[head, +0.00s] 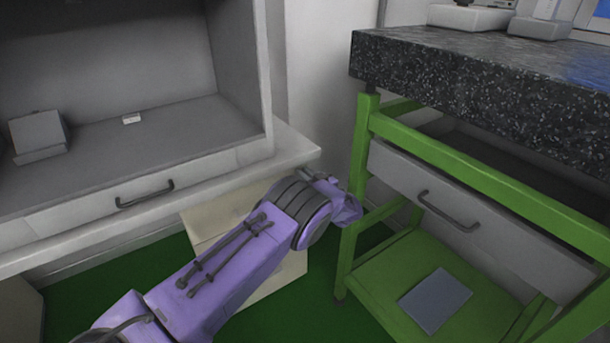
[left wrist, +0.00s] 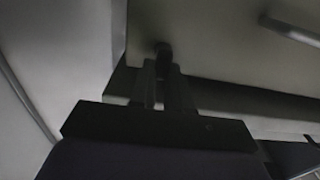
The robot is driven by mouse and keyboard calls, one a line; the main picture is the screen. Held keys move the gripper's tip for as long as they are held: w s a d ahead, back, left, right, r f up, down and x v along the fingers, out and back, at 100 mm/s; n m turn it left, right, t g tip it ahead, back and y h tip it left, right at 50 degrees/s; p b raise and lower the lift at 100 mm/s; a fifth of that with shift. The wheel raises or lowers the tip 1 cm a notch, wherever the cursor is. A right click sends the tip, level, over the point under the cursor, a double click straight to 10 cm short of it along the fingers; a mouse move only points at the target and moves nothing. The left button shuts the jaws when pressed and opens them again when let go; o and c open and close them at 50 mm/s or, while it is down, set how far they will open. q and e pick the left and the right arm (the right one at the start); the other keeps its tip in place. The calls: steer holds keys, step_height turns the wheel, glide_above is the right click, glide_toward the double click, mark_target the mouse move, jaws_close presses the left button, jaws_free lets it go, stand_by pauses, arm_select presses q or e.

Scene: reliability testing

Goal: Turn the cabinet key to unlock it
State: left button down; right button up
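The cabinet is a pale beige unit (head: 225,215) under the left bench in the head view, partly hidden behind my left arm. In the left wrist view its pale front (left wrist: 225,45) fills the upper right, with a bar handle (left wrist: 292,32). A small dark key (left wrist: 163,50) stands out near the left edge of that front. My left gripper (left wrist: 163,72) points at the front, its two narrow fingers close together around the key. In the head view the left wrist hides the fingertips and the key. My right gripper is in neither view.
A green-framed table (head: 362,190) with a dark speckled top (head: 480,90) and a drawer stands close to the right of my left wrist. The left bench (head: 290,150) overhangs the cabinet. Green floor shows between them.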

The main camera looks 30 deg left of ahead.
arm_select(q)
steer(key=shift+m, duration=0.4)
steer(key=m+b, duration=0.1)
steer(key=m, duration=0.2)
steer(key=w+m+b, duration=0.1)
steer(key=m, duration=0.3)
steer(key=shift+d+b, duration=0.1)
steer(key=shift+b, duration=0.25)
steer(key=m, duration=0.5)
steer(key=shift+w+d+f+m+b, duration=0.1)
steer(key=shift+w+f+m+b, duration=0.1)
steer(key=shift+f+m+b, duration=0.15)
steer(key=shift+w+f+m, duration=0.1)
steer(key=shift+f+m, duration=0.05)
steer(key=shift+m, duration=2.1)
steer(key=c, duration=1.1)
jaws_free()
steer(key=shift+f, duration=0.2)
